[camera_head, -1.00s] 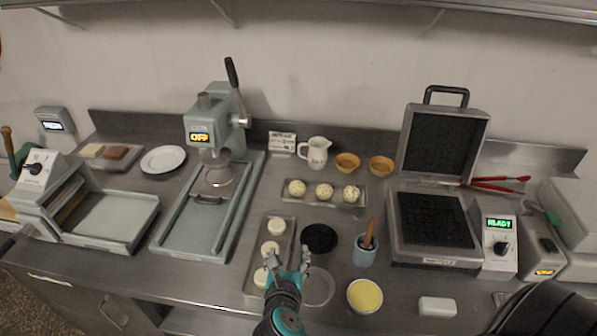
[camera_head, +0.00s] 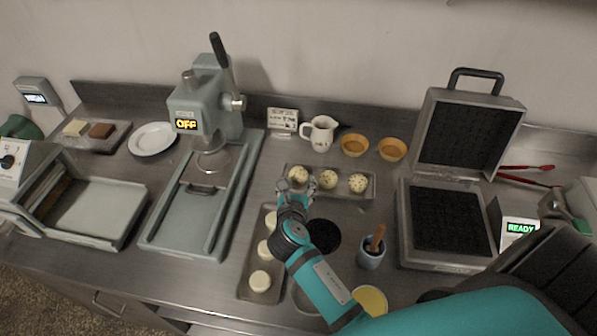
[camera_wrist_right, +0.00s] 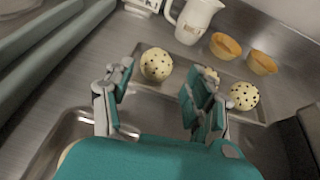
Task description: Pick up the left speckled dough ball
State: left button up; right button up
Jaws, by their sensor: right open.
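Three speckled dough balls sit in a row in a shallow metal tray (camera_head: 343,196). The left speckled dough ball (camera_head: 298,175) is cream with dark specks; in the right wrist view it (camera_wrist_right: 156,64) lies ahead of the gap between the fingers, nearer the left finger. The middle ball (camera_head: 327,179) is partly hidden behind the right finger in the wrist view. The right ball (camera_head: 357,183) also shows there (camera_wrist_right: 243,96). My right gripper (camera_head: 296,190) is open and empty, just in front of the left ball. My left gripper is not in view.
A second tray with plain dough pieces (camera_head: 260,281) lies in front. A white jug (camera_head: 320,133) and two orange cups (camera_head: 355,145) stand behind the balls. The press (camera_head: 205,110) is left, the open waffle iron (camera_head: 450,215) right. A brush pot (camera_head: 371,252) is nearby.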

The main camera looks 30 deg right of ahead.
aim_at(299, 168)
jog(key=x, duration=0.3)
jog(key=shift+w, duration=0.1)
jog(key=x, duration=0.5)
jog(key=shift+f+p, duration=0.25)
jog(key=shift+p, duration=0.1)
jog(key=shift+c, duration=0.7)
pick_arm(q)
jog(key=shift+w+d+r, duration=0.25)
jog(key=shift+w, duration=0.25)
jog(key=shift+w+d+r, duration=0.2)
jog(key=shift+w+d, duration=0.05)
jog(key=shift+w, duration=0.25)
pick_arm(e)
jog(key=c, duration=0.7)
